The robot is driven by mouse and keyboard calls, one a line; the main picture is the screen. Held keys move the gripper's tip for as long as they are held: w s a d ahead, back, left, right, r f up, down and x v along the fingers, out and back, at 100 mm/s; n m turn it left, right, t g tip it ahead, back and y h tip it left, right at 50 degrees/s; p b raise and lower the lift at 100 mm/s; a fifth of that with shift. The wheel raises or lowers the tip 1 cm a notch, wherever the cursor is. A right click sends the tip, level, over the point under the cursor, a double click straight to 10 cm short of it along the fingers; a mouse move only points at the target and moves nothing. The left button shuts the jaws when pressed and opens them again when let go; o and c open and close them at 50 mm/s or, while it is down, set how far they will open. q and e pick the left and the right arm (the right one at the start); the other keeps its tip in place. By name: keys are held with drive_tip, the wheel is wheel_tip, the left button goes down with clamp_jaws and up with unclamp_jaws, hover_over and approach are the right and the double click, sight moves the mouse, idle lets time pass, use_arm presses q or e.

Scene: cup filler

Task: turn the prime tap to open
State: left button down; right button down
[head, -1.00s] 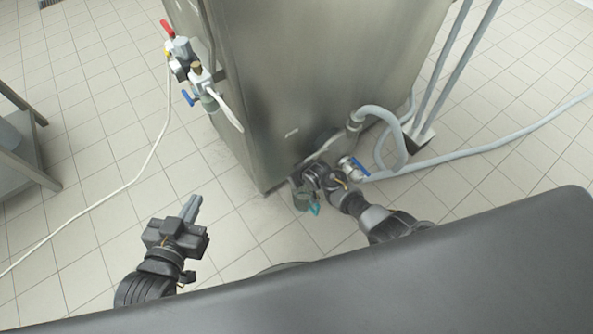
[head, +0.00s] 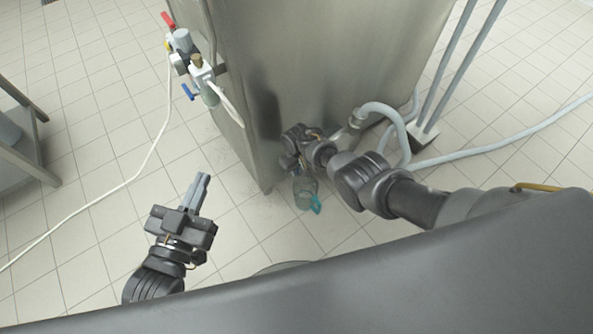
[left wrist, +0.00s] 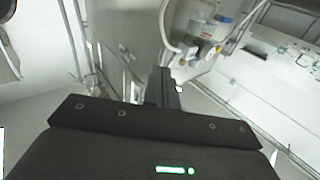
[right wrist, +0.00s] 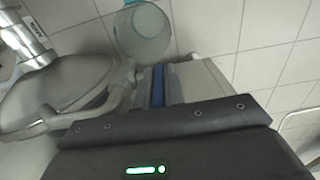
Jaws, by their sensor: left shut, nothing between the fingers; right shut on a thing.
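My right gripper (head: 290,150) is at the lower part of the steel cabinet (head: 320,60), above a clear jar (head: 305,188) with a teal handle. In the right wrist view its fingers (right wrist: 165,84) are shut with a narrow blue piece (right wrist: 158,86) between them, which looks like the prime tap's handle. The tap body and its exact angle are hidden by the gripper. The jar also shows in the right wrist view (right wrist: 142,34). My left gripper (head: 200,188) is shut and empty over the floor, left of the cabinet; its fingers show in the left wrist view (left wrist: 161,88).
A valve group with a red lever (head: 168,19) and a blue lever (head: 188,92) is on the cabinet's left edge. Grey hoses (head: 385,112) and pipes (head: 450,65) are at the right. A white hose (head: 130,178) crosses the tiled floor.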

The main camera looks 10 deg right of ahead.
use_arm(q)
drive_tip(key=shift+s+d+r+h, duration=0.15)
drive_tip(key=shift+d+r+h, duration=0.1)
drive_tip(key=shift+r+h, duration=0.25)
use_arm(e)
drive_tip(key=c, duration=1.5)
unclamp_jaws()
use_arm(q)
drive_tip(key=shift+f, duration=0.1)
